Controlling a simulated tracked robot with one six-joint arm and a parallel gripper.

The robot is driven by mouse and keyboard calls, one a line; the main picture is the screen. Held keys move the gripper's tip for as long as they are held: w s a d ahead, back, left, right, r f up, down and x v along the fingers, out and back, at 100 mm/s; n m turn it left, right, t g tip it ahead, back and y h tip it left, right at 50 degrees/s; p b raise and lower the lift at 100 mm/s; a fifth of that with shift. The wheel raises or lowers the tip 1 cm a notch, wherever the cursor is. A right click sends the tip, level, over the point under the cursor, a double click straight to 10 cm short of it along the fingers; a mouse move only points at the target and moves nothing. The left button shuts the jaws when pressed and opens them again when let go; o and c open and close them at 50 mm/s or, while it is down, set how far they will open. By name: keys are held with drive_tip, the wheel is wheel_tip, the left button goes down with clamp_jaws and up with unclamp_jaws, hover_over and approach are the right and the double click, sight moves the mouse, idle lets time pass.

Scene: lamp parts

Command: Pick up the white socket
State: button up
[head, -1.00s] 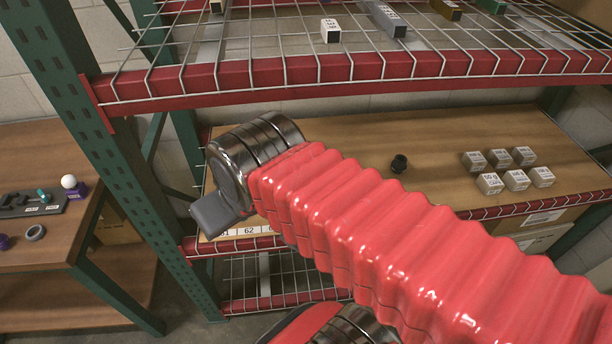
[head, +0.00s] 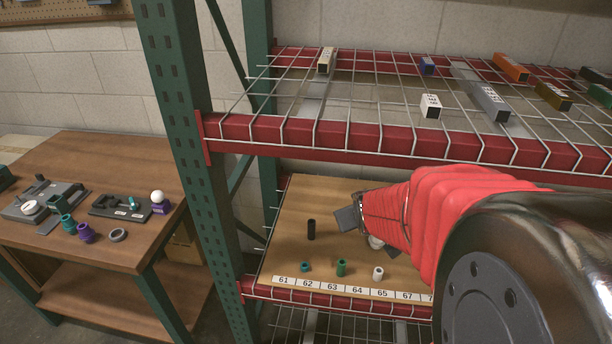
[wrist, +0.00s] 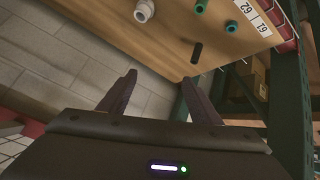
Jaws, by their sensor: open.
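On the shelf board, a small white cylinder (head: 378,273) stands upright near the front edge. Behind it, a second white piece (head: 376,242) is mostly hidden by my arm; in the wrist view a stepped, round white piece (wrist: 143,11) shows at the top edge. I cannot tell for sure which is the white socket. My gripper (wrist: 158,90) is open and empty, with both fingers apart. In the head view my gripper (head: 347,218) is over the shelf board, partly covered by my red arm sleeve, left of and above the white pieces.
A wire shelf (head: 400,128) with boxes is above. A green post (head: 185,150) stands left, beside a wooden table (head: 100,235) with parts.

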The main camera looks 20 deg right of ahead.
drive_tip(key=w+d+f, duration=0.1)
drive_tip(key=d+f, duration=0.5)
drive_tip(key=d, duration=0.1)
drive_tip(key=t+y, duration=0.1)
drive_tip(key=t, duration=0.4)
approach(381, 240)
drive_tip(key=r, duration=0.1)
drive_tip(key=shift+s+a+f+m, duration=0.1)
drive_tip(key=shift+s+m, duration=0.5)
drive_tip(key=shift+s, duration=0.15)
drive_tip(key=shift+w, duration=0.1)
drive_tip(key=x, duration=0.8)
drive_tip(key=shift+w+f, duration=0.1)
drive_tip(key=shift+w, duration=0.15)
drive_tip(key=shift+w, duration=0.1)
